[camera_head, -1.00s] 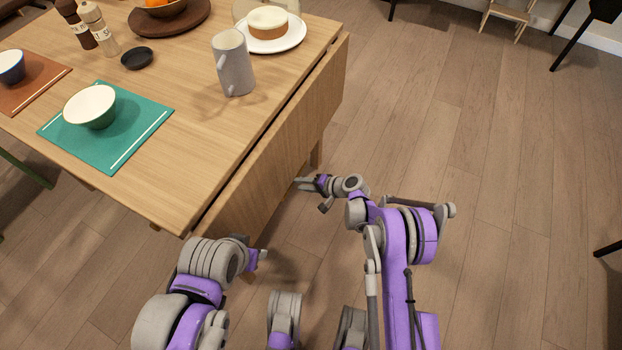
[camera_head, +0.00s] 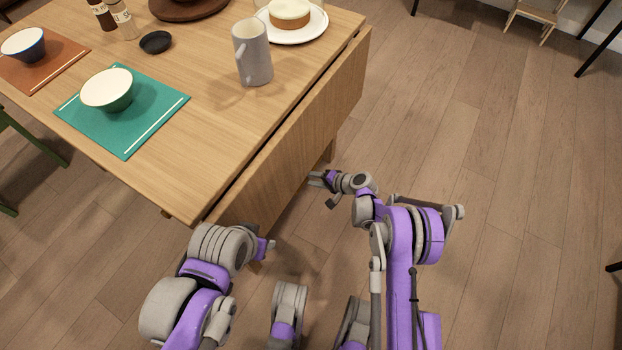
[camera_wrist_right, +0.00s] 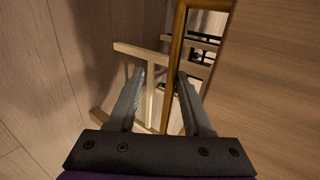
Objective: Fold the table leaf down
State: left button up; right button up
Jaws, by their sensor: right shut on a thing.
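The wooden table (camera_head: 200,130) fills the upper left of the head view. Its leaf (camera_head: 310,115) hangs steeply down along the table's right side, with a dark gap at the hinge line. My right gripper (camera_head: 316,178) is at the leaf's lower edge.
On the tabletop are a grey mug (camera_head: 254,55), a plate with a cake (camera_head: 292,20), a green bowl (camera_head: 108,90) on a teal mat (camera_head: 135,135), a blue bowl (camera_head: 24,45) and a small black dish (camera_head: 156,42).

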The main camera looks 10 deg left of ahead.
jog(key=shift+d+r, duration=0.1)
jog(key=p+v, duration=0.2)
jog(key=v, duration=0.8)
jog(key=shift+d+r, duration=0.2)
jog(key=shift+r, duration=0.1)
